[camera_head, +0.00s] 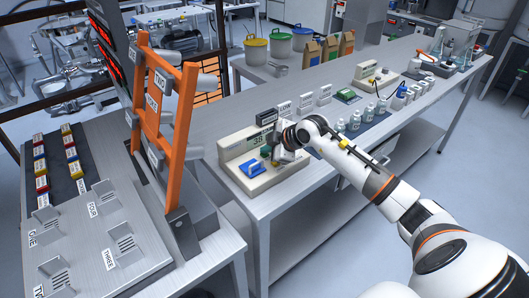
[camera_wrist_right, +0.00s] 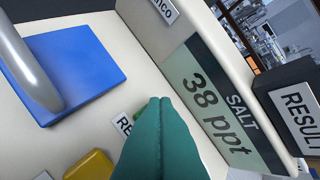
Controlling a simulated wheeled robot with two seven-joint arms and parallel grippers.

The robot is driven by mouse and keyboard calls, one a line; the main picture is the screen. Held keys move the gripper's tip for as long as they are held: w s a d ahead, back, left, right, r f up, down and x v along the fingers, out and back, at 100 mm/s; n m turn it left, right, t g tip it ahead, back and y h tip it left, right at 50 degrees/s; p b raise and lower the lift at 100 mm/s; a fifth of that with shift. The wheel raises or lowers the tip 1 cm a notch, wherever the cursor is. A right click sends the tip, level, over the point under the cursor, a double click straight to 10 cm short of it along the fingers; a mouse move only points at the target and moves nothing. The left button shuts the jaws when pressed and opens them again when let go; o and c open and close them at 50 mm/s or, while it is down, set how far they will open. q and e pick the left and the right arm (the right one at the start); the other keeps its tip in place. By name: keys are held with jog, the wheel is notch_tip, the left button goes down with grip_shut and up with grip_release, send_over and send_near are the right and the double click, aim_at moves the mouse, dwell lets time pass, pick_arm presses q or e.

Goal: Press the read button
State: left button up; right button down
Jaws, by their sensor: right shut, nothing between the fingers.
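The salt meter (camera_head: 232,153) is a cream device on the near end of the long bench. It has a blue lid (camera_head: 250,169), which also shows in the right wrist view (camera_wrist_right: 75,70). Its display (camera_wrist_right: 215,110) reads "SALT 38 ppt". My right gripper (camera_head: 272,158) is over the meter. In the right wrist view its teal fingertips (camera_wrist_right: 160,103) are together and empty, pointing at the panel by a label starting "RE" (camera_wrist_right: 122,124). A sliver of green beside the fingertips may be the read button, mostly hidden; contact cannot be told. My left gripper is out of view.
A yellow button (camera_wrist_right: 90,166) lies beside the fingers. A dark "RESULT" plate (camera_wrist_right: 295,108) stands by the display. Small bottles (camera_head: 355,121) stand further along the bench. An orange frame (camera_head: 180,120) stands on the left table.

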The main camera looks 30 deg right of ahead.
aim_at(268, 157)
jog(key=shift+r+p, duration=0.95)
notch_tip(268, 157, up, 5)
jog(key=p, duration=0.4)
dwell(0.3)
dwell(0.4)
